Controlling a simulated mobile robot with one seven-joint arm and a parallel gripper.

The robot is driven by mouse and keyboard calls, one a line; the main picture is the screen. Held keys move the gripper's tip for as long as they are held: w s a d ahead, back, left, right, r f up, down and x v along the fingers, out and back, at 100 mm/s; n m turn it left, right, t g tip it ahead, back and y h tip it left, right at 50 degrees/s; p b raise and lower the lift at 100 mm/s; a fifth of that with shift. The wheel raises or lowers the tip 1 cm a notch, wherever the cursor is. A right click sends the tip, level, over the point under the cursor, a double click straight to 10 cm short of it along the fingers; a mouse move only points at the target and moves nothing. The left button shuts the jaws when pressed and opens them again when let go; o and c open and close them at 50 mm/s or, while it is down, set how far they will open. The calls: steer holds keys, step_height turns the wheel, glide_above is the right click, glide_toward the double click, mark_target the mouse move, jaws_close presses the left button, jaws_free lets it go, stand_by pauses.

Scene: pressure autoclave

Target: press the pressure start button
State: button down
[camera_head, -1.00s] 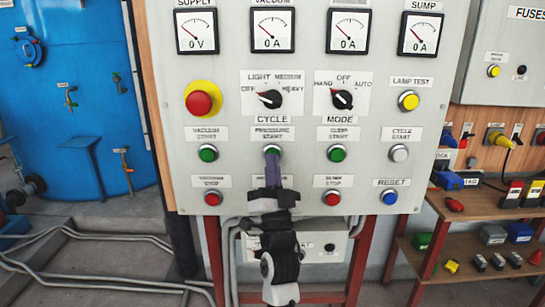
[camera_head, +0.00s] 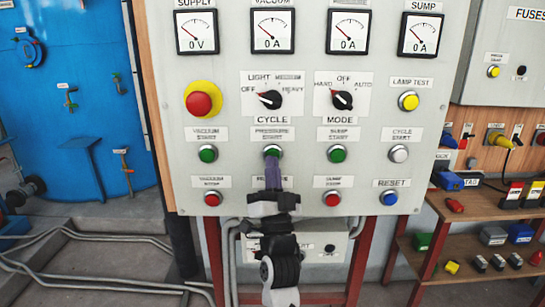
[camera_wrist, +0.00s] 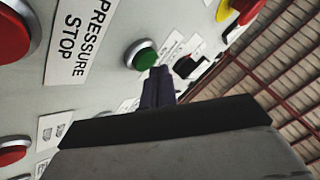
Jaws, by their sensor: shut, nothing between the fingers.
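The pressure start button (camera_head: 272,152) is green, in a metal ring on the grey control panel (camera_head: 305,200), under the label "PRESSURE START" (camera_head: 271,135). My gripper (camera_head: 272,163) is shut and empty, its dark fingertips pointing up at the lower edge of this button. In the wrist view the green button (camera_wrist: 141,55) shows just beyond the fingertips (camera_wrist: 160,72). I cannot tell whether the tips touch it. My gripper hides the pressure stop button in the head view. In the wrist view the label "PRESSURE STOP" (camera_wrist: 80,35) is beside a red button (camera_wrist: 12,35).
Other green buttons flank it: vacuum start (camera_head: 208,153) and sump start (camera_head: 337,153). Red stop buttons (camera_head: 333,198) sit below. Cycle (camera_head: 270,99) and mode (camera_head: 342,99) knobs and a red emergency button (camera_head: 199,103) are above. A shelf (camera_head: 470,207) with small items stands right.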

steer(key=shift+s, duration=0.3)
steer(key=shift+s, duration=2.5)
steer(key=shift+a, duration=0.1)
